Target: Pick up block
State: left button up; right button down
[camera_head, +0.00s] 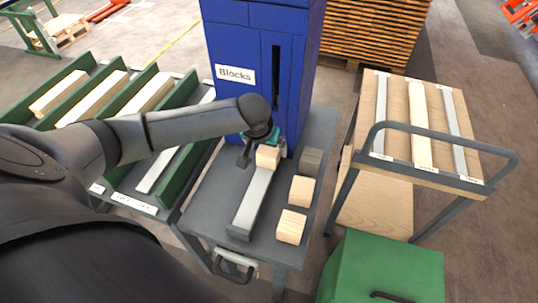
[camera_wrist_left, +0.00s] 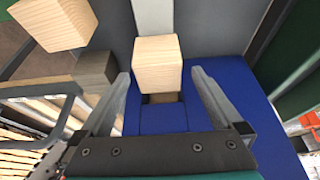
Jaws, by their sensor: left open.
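A pale wooden block (camera_head: 267,157) stands at the far end of a grey bar (camera_head: 250,203), close to the blue cabinet labelled "Blocks" (camera_head: 235,75). My left gripper (camera_head: 264,148) is just above and beside this block, with its arm reaching in from the left. In the left wrist view the block (camera_wrist_left: 158,62) lies between the two spread fingers (camera_wrist_left: 160,75), with a gap on each side. More blocks stand in a row to the right: a grey-brown one (camera_head: 310,161), a wooden one (camera_head: 302,189) and a nearer wooden one (camera_head: 290,227). My right gripper is not in view.
The grey table (camera_head: 208,215) holds the blocks. Green-walled racks (camera_head: 180,172) with boards stand at left. A wooden-topped cart (camera_head: 395,140) with a grey rail is at right. A green box (camera_head: 380,265) sits in front of it.

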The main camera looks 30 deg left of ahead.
aim_at(268, 149)
pick_arm(q)
jog(key=shift+b+x, duration=0.4)
jog(key=shift+x, duration=1.4)
jog(key=shift+d, duration=0.1)
jog(key=shift+c, duration=0.2)
jog(key=c, duration=1.3)
jog(key=shift+c, duration=0.2)
jog(key=shift+r, duration=0.2)
